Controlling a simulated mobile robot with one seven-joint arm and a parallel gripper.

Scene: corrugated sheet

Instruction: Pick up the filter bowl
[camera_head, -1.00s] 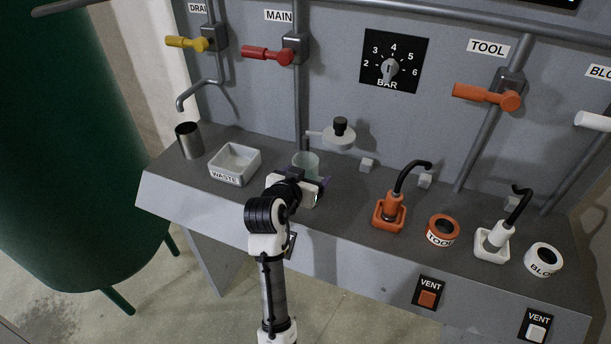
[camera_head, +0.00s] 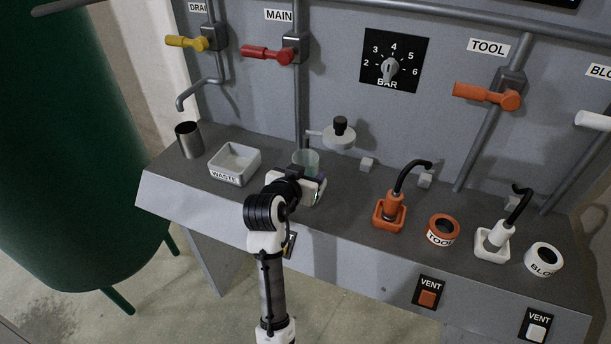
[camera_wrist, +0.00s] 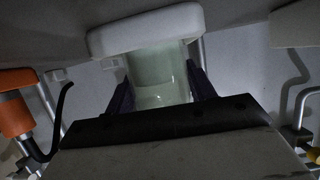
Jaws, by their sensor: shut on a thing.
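The filter bowl (camera_head: 306,157) is a clear, pale green cup on the grey bench, below and left of the round white filter head (camera_head: 339,137) with its black knob. My gripper (camera_head: 307,174) reaches it from the front and hides its lower part. In the wrist view the bowl (camera_wrist: 160,78) stands between my two dark fingers, and my gripper (camera_wrist: 162,88) is shut on it. A white rounded piece (camera_wrist: 145,30) shows at the bowl's end there; I cannot tell whether it is joined to the bowl. Any gap under the bowl is hidden.
The white WASTE tray (camera_head: 234,165) and a metal cup (camera_head: 188,140) stand to the left. An orange tool in its holder (camera_head: 389,213) and an orange TOOL ring (camera_head: 442,231) stand to the right. Pipes and valve handles line the panel behind.

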